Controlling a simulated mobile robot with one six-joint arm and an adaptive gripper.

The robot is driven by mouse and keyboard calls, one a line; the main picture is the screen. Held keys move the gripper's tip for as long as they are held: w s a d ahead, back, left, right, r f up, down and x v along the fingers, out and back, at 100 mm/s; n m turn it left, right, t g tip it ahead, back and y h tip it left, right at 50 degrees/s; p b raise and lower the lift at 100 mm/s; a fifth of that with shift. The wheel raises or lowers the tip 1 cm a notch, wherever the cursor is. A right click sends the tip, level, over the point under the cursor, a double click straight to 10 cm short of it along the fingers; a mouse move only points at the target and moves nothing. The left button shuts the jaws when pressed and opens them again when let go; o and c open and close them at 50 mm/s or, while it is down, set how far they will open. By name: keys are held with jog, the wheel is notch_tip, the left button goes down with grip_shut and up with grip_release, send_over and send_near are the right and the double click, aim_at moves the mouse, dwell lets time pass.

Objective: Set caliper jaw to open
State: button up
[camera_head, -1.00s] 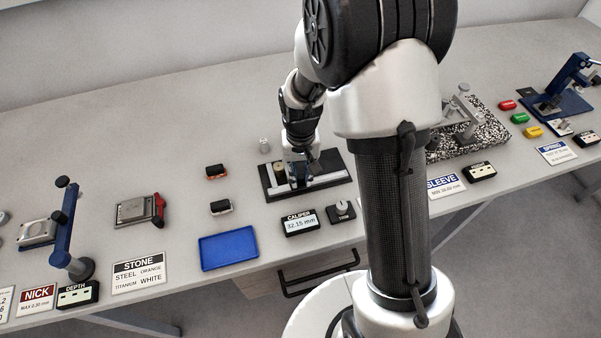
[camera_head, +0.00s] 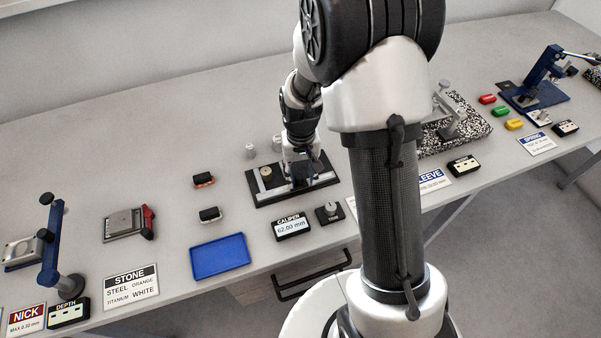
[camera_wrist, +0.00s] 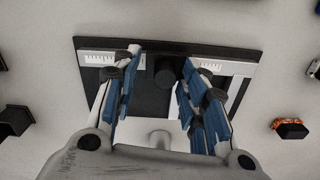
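The caliper is a black base plate (camera_head: 262,199) with a pale scale strip, lying on the bench in the head view. Its black base (camera_wrist: 90,44) and white scale (camera_wrist: 99,58) also show in the wrist view. The caliper readout (camera_head: 292,227) shows about 62.93 mm. My gripper (camera_head: 300,175) is low over the right part of the caliper. In the wrist view my gripper (camera_wrist: 162,66) has its blue-padded fingers spread, with a dark round knob (camera_wrist: 165,70) between them and visible gaps at both sides. The arm and fingers hide part of the caliper.
A small box with a round knob (camera_head: 329,213) stands right of the readout. A blue tray (camera_head: 220,257) and two small dark-topped blocks, one at the back (camera_head: 203,180) and one nearer (camera_head: 209,214), lie to the left. A grey peg (camera_head: 250,150) stands behind the caliper.

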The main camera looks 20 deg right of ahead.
notch_tip(320, 180, up, 12)
dwell(0.6)
dwell(0.4)
jog(key=s+a+r+t, duration=0.2)
jog(key=s+r, duration=0.8)
jog(key=r, duration=0.1)
jog(key=s+a+r+n+t, duration=0.1)
jog(key=s+r+t, duration=0.1)
jog(key=s, duration=0.9)
jog(key=shift+s+a+n+t, duration=0.25)
jog(key=shift+n+t, duration=0.05)
jog(key=shift+n, duration=0.1)
